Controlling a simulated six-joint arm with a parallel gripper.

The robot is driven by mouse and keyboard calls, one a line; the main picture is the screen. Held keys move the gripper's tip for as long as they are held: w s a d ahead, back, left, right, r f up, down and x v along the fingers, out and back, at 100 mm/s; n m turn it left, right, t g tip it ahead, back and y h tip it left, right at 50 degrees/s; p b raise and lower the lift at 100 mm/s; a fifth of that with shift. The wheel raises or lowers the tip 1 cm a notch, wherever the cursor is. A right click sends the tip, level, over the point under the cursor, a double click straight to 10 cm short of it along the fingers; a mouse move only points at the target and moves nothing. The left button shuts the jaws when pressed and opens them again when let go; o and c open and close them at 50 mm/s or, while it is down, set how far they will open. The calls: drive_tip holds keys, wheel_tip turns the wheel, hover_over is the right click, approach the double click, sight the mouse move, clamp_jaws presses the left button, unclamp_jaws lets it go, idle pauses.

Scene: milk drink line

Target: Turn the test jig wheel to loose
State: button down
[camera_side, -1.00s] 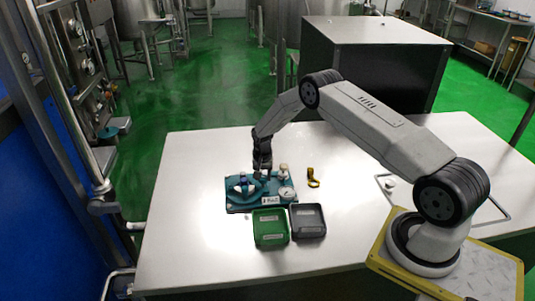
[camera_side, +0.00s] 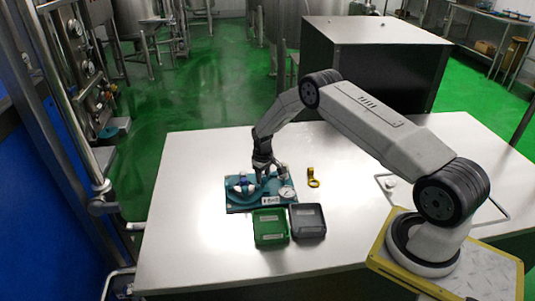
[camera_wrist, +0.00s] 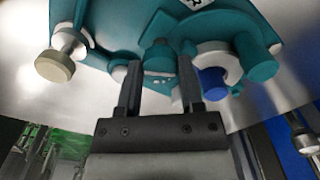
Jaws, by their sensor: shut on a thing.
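The test jig is a teal plate (camera_side: 240,208) on the white table, with round fittings, a white dial (camera_side: 287,192) and a label on it. My gripper (camera_side: 264,181) points down over the middle of the jig. In the wrist view, my gripper (camera_wrist: 157,92) has one finger on each side of a small teal wheel (camera_wrist: 160,58) with white marks below it, and is shut on it. The fingers hide part of the wheel in the side view. I cannot read which setting the wheel points to.
A green tray (camera_side: 271,241) and a grey tray (camera_side: 307,235) stand just in front of the jig. A yellow ringed piece (camera_side: 313,183) lies to its right. A blue-and-white fitting (camera_wrist: 212,80) and a cream knob (camera_wrist: 55,66) flank my fingers. The table's left side is clear.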

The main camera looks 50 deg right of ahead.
sight(263, 177)
drive_tip(key=shift+n, duration=0.6)
drive_tip(key=shift+c, duration=1.1)
unclamp_jaws()
drive_tip(key=shift+r, duration=0.1)
drive_tip(key=shift+r, duration=3.8)
